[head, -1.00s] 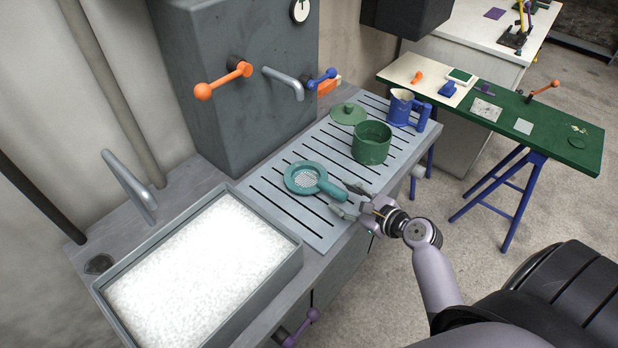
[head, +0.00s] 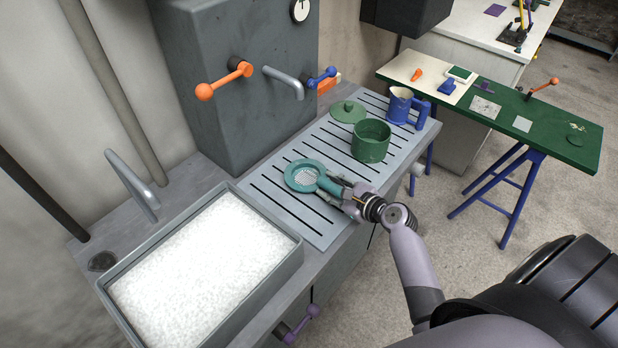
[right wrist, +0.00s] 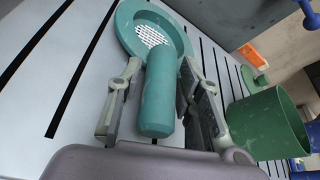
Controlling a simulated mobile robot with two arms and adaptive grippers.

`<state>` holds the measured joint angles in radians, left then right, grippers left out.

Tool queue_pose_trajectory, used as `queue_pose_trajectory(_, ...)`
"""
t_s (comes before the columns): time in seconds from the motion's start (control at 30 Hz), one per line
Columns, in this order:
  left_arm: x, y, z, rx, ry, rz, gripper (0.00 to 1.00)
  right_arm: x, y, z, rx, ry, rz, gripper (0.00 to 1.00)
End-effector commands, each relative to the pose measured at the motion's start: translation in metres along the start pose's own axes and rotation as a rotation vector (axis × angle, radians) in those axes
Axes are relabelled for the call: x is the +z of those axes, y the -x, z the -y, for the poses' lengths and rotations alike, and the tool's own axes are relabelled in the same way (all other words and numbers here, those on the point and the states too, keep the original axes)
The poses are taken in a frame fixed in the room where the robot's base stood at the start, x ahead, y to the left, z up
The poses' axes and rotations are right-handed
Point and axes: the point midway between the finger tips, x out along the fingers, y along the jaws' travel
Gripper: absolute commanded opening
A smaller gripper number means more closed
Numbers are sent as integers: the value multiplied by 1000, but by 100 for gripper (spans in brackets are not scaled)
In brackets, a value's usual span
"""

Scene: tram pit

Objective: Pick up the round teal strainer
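The round teal strainer (head: 304,176) lies on the slotted grey drain board, its perforated bowl to the left and its thick handle toward my right gripper. In the right wrist view the strainer (right wrist: 157,62) has its handle pointing back at the gripper. My right gripper (head: 337,190) is at the handle. In the right wrist view its fingers (right wrist: 158,88) stand apart on both sides of the handle, with a gap visible at the left finger. The gripper is open. My left gripper is not in view.
A green pot (head: 371,142) stands close behind the gripper, with a green lid (head: 348,111) and a blue mug (head: 402,107) beyond. A tray of white granules (head: 205,262) is at the left. Orange (head: 222,80) and blue valve handles (head: 321,78) stick out above the board.

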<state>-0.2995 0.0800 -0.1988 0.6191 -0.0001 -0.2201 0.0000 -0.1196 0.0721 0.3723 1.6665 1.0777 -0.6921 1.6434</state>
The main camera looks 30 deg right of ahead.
Motion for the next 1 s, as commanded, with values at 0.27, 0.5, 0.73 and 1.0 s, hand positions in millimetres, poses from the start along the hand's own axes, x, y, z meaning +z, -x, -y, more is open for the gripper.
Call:
queue_pose_trajectory(0.27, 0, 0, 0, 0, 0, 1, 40, 0, 0, 0, 0, 0, 0, 12)
queue_pose_trajectory(0.5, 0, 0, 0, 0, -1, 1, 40, 0, 0, 0, 0, 0, 0, 0)
queue_pose_trajectory(0.73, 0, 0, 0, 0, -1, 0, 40, 0, 0, 0, -1, 0, 1, 0)
queue_pose_trajectory(1.0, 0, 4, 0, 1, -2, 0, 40, 15, 6, 7, -2, 2, 4, 0)
